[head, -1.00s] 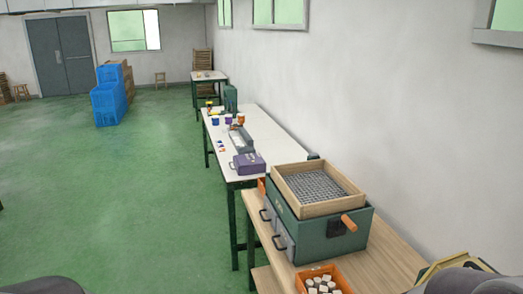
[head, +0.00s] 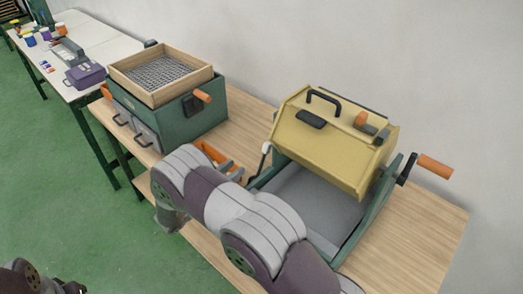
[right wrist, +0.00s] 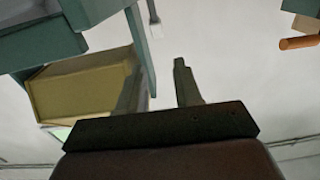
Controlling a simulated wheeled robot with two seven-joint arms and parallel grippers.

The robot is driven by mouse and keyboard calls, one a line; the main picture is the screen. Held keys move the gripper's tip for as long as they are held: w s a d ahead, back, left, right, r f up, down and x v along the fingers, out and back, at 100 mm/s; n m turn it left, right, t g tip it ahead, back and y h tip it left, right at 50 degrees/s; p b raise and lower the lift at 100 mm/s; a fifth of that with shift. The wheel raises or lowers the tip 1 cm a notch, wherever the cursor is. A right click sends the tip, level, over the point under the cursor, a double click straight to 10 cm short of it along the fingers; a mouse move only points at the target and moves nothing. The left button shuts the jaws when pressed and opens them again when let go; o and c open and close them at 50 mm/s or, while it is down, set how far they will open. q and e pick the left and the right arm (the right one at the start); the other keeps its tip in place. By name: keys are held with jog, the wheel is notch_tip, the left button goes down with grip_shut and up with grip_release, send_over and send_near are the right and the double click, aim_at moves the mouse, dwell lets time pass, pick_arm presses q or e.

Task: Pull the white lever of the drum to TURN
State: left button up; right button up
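The drum (head: 325,148) is a yellow box-shaped body with a black handle, held in a green frame (head: 362,222). The white lever (head: 265,149) stands at the drum's left side, its white tip up. In the right wrist view, which is upside down, the lever (right wrist: 153,20) hangs from the top with its white end down. My right gripper (right wrist: 157,78) is open and empty there, and the lever's white end appears in line with the gap between its fingers, seemingly apart from them. In the head view my right arm hides these fingers. My left gripper is out of view.
A green box with a wooden sieve tray (head: 118,72) and an orange handle (head: 202,96) stands left of the drum. An orange crate (head: 232,170) lies between them, partly behind my arm. An orange crank (head: 435,167) juts out right of the drum. Bare wooden tabletop (head: 425,235) lies at right.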

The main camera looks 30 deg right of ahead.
aim_at(265, 146)
jog(key=p+x, duration=0.1)
jog(key=x, duration=0.5)
jog(key=p+x, duration=0.2)
jog(key=x, duration=0.3)
jog(key=shift+d+r, duration=0.2)
jog(key=shift+d, duration=0.25)
jog(key=shift+w+d+f, duration=0.1)
jog(key=shift+d, duration=0.25)
grip_shut()
jog(key=shift+a+f+h+b, duration=0.3)
jog(key=shift+a+h+b, duration=0.3)
jog(key=shift+b, duration=0.45)
jog(key=shift+s+a+r, duration=0.2)
jog(key=shift+a+r, duration=0.05)
jog(key=shift+r, duration=0.2)
